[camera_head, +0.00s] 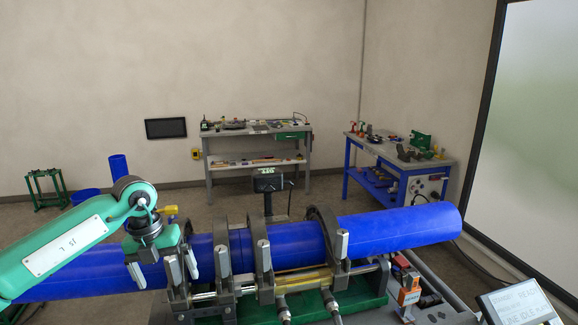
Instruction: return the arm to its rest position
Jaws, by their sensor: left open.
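My left arm comes in from the left edge, green with a white label plate. My left gripper (164,268) hangs at its end, pointing down, with its two light fingertips apart. It is in front of or over the left blue pipe (75,273), beside the leftmost clamp; I cannot tell whether it touches the pipe. No object shows between the fingers. The right blue pipe (402,227) lies in line with the left one. Both rest in the dark ring clamps (264,260) of the fusion cart. My right gripper is not in view.
A small display (268,182) on a post stands behind the pipes. A control screen (518,303) is at the lower right. A grey workbench (258,132) and a blue-legged workbench (398,158) stand at the back. Open floor lies between them and the cart.

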